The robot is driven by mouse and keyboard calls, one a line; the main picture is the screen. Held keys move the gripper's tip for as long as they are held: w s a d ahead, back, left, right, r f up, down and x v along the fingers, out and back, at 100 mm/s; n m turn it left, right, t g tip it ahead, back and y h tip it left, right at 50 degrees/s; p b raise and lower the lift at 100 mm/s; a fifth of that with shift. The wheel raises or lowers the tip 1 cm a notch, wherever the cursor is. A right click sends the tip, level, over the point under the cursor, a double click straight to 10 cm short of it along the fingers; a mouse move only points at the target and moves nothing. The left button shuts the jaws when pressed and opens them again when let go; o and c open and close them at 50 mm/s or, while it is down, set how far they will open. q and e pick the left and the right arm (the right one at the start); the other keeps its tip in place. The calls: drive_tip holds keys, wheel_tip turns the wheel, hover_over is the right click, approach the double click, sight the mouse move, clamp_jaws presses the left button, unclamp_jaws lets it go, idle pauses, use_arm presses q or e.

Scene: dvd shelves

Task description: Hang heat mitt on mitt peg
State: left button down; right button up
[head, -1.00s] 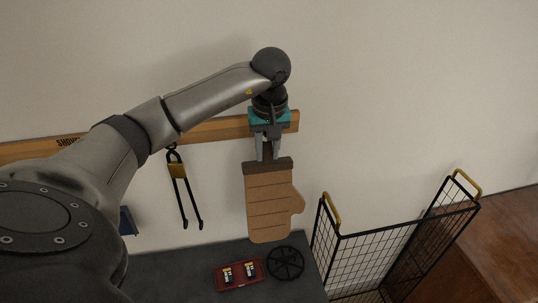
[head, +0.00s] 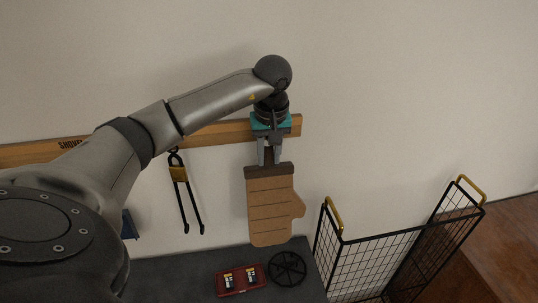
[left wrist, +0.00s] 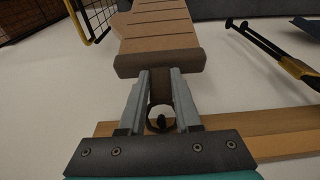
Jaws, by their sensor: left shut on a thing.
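The heat mitt (head: 270,210) is tan with dark stitch lines and a brown cuff, and hangs fingers down in the head view. My left gripper (head: 269,160) is shut on the brown loop above the cuff. In the left wrist view, the left gripper's fingers (left wrist: 160,88) hold the loop, and the mitt (left wrist: 158,30) extends beyond them. A dark round peg (left wrist: 159,122) shows through the loop's opening, in front of the wooden rail (left wrist: 275,140). I cannot tell whether the loop is around the peg or only lined up with it. My right gripper is not in view.
The wooden rail (head: 225,132) runs along the wall. Black tongs with a yellow part (head: 179,173) hang left of the mitt. A red case (head: 240,280) and a black round trivet (head: 287,268) lie on the dark surface below. A black wire basket (head: 375,245) stands at right.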

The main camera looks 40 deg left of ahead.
use_arm(q)
drive_tip(key=c, duration=0.5)
unclamp_jaws()
drive_tip(key=shift+s+d+r+p, duration=0.3)
drive_tip(key=shift+d+r, duration=0.05)
drive_tip(key=shift+r, duration=2.15)
drive_tip(key=shift+s+d+r+p, duration=0.25)
drive_tip(key=shift+d+r+p, duration=0.1)
drive_tip(key=shift+r, duration=2.15)
drive_tip(key=shift+s+d+r+p, duration=0.25)
drive_tip(key=shift+s+d+r, duration=0.1)
drive_tip(key=shift+r, duration=2.15)
